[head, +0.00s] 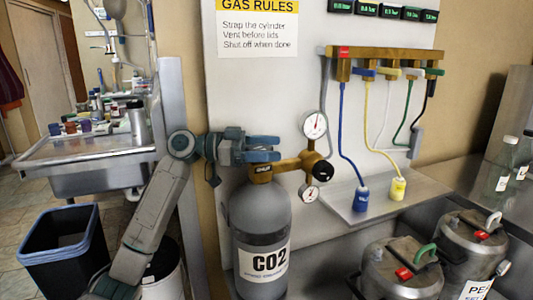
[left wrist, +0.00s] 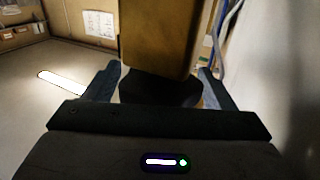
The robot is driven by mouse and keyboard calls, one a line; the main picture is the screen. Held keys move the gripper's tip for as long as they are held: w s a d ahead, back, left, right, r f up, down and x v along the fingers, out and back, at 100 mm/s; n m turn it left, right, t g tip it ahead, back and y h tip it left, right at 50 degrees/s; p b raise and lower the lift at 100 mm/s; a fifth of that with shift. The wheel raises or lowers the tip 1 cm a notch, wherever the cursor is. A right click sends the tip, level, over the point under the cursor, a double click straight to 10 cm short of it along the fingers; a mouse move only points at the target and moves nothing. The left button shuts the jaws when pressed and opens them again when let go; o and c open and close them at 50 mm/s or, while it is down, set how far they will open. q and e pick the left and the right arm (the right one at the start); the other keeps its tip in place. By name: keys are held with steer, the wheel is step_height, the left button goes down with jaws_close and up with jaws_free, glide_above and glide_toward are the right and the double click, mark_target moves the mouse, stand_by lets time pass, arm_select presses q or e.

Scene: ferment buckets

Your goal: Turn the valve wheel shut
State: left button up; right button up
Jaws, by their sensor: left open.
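The grey CO2 cylinder (head: 262,235) stands upright against the panel, with a brass valve body (head: 290,163) on top bearing a small dark label. My left gripper (head: 264,149) is level at the cylinder's top, its two blue fingers spread at the valve's left end. In the left wrist view, the brass block (left wrist: 158,38) is ahead, with a dark piece (left wrist: 160,90), likely the valve wheel, between the open fingers (left wrist: 158,88). I cannot tell whether the fingers touch it. In the head view the wheel is hidden by the gripper. My right gripper is not in view.
Two round gauges (head: 314,125) and a black knob (head: 323,171) sit right of the valve. A brass manifold (head: 385,60) with coloured hoses hangs on the panel. Metal kegs (head: 400,268) stand at lower right. A sink (head: 95,165) and black bin (head: 65,245) are left.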

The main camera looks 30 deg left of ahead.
arm_select(q)
step_height(320, 180, up, 3)
steer(key=shift+f, duration=0.1)
steer(key=s+d+r+b, duration=0.1)
steer(key=s+d, duration=0.2)
steer(key=s, duration=0.4)
steer(key=s+d+b, duration=0.1)
steer(key=s+d, duration=0.2)
steer(key=s, duration=0.4)
steer(key=shift+s+d+r, duration=0.3)
steer(key=shift+d+r, duration=0.05)
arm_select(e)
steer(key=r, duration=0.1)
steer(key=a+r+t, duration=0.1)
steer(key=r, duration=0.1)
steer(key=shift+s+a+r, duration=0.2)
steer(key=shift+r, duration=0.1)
arm_select(q)
steer(key=shift+w, duration=0.15)
